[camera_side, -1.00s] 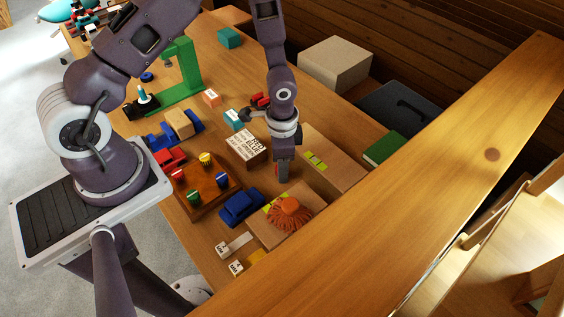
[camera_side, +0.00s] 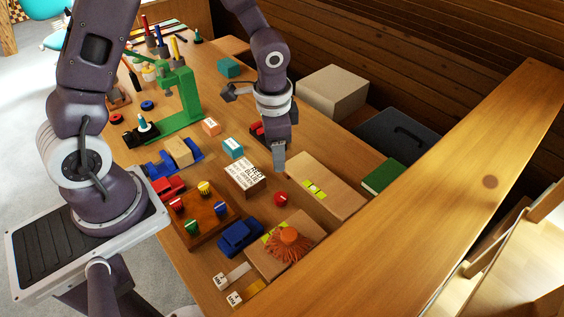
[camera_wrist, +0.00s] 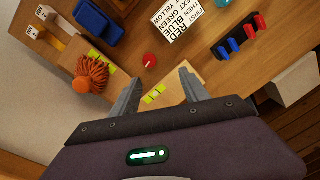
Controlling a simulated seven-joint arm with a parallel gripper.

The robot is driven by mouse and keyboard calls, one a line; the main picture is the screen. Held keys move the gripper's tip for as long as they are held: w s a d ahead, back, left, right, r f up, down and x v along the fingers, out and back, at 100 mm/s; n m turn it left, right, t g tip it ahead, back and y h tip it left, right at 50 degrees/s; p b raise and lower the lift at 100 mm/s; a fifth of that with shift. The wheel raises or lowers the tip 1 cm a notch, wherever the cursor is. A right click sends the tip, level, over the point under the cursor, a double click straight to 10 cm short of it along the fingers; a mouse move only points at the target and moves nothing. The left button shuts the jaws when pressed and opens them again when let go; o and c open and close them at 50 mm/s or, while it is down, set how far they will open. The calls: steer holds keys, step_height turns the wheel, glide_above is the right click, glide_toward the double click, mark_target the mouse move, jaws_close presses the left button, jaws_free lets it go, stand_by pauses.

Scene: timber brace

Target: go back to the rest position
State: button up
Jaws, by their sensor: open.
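My gripper (camera_side: 279,158) hangs above the wooden table, over the area between the lettered block and a cardboard box. In the wrist view my gripper (camera_wrist: 158,88) shows two fingers spread apart with nothing between them. A small red round piece (camera_side: 281,198) lies alone on the table below the fingers, apart from them. It also shows in the wrist view (camera_wrist: 149,60), beyond the fingertips. The lettered block (camera_side: 245,177) with words such as RED, BLUE and GREEN stands to its left.
A wooden board (camera_side: 206,212) holds several coloured pegs. A green stand (camera_side: 187,95) is further back. A thick timber beam (camera_side: 440,190) crosses the right side.

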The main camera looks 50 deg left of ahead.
steer(key=s+a+r+n+t, duration=0.15)
steer(key=s+r, duration=0.25)
steer(key=r, duration=0.4)
steer(key=s+r+n+t, duration=0.15)
steer(key=s+r, duration=0.25)
steer(key=r, duration=0.5)
steer(key=s+d+r+n+t, duration=0.1)
steer(key=s+r+n, duration=0.2)
steer(key=s, duration=0.7)
steer(key=shift+s+d+r+t+h, duration=0.2)
steer(key=shift+d+r+t+h, duration=0.15)
steer(key=shift+r, duration=0.2)
